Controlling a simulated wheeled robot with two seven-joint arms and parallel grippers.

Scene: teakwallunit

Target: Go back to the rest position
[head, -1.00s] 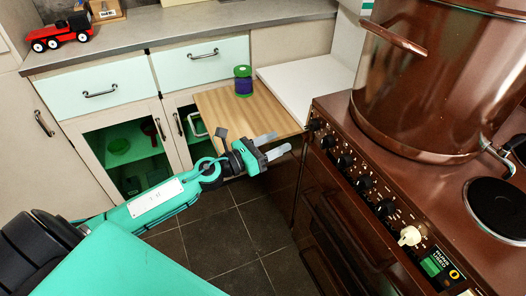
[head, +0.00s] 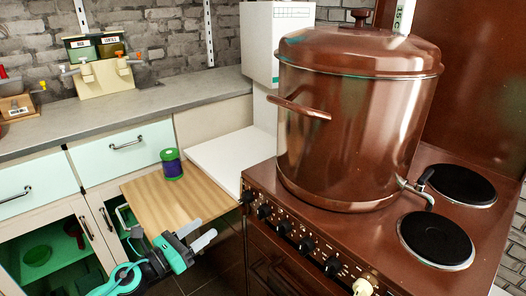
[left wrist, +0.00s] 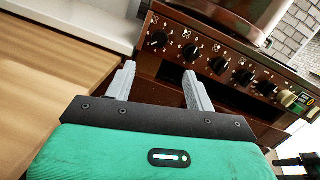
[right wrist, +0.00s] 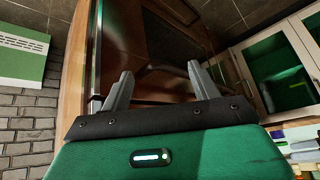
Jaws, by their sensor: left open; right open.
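My left gripper (head: 196,236) is open and empty in the head view, by the front right edge of the wooden pull-out board (head: 165,203). In the left wrist view its two grey fingers (left wrist: 158,88) are apart, with the board to the left and the stove knobs beyond. My right gripper is outside the head view. In the right wrist view its fingers (right wrist: 161,92) are apart with nothing between them. A purple jar with a green lid (head: 172,164) stands upright on the board.
A large brown pot (head: 355,120) stands on the brown stove (head: 330,222), beside black hotplates (head: 436,240). A white surface (head: 225,155) adjoins the board. Glass-fronted cabinet doors (head: 55,245) are at lower left. A grey counter (head: 150,102) runs behind. Dark floor shows between board and stove.

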